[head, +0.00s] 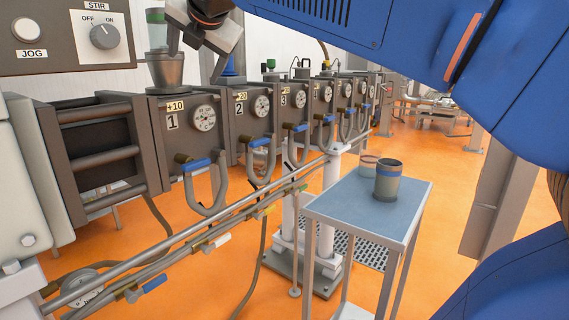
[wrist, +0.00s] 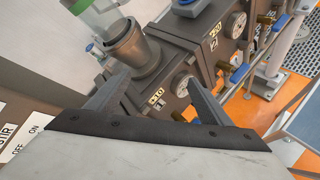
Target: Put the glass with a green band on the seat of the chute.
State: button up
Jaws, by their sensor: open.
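The glass with a green band (head: 156,32) is clear and stands upright on the seat at the top of the grey metal chute (head: 165,74), above unit 1. In the wrist view the glass (wrist: 97,14) is cut off by the top edge, and its lower end meets the dark rim of the chute (wrist: 133,50). My gripper (head: 196,55) is just to the right of the glass in the head view. In the wrist view its two fingers (wrist: 158,88) are spread apart with nothing between them, and the glass is beyond the left finger.
Numbered barrel units with gauges (head: 204,118) run away to the right. A control panel (head: 104,34) is at upper left.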

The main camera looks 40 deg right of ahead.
jog(key=s+d+f+m+g, duration=0.1)
jog(key=s+f+m+g, duration=0.1)
jog(key=s+f+m, duration=0.6)
jog(key=s+d+f+m+g, duration=0.2)
jog(key=s+f+m, duration=0.7)
jog(key=f, duration=1.4)
jog(key=s+d+f+m+g+y, duration=0.1)
jog(key=s+d+f+m+g, duration=0.1)
jog(key=s+f+m, duration=0.7)
notch_tip(320, 180, down, 7)
jog(key=shift+s+d+f+m+g, duration=0.1)
jog(key=shift+s+d+m+g, duration=0.1)
jog(key=shift+m+g, duration=0.3)
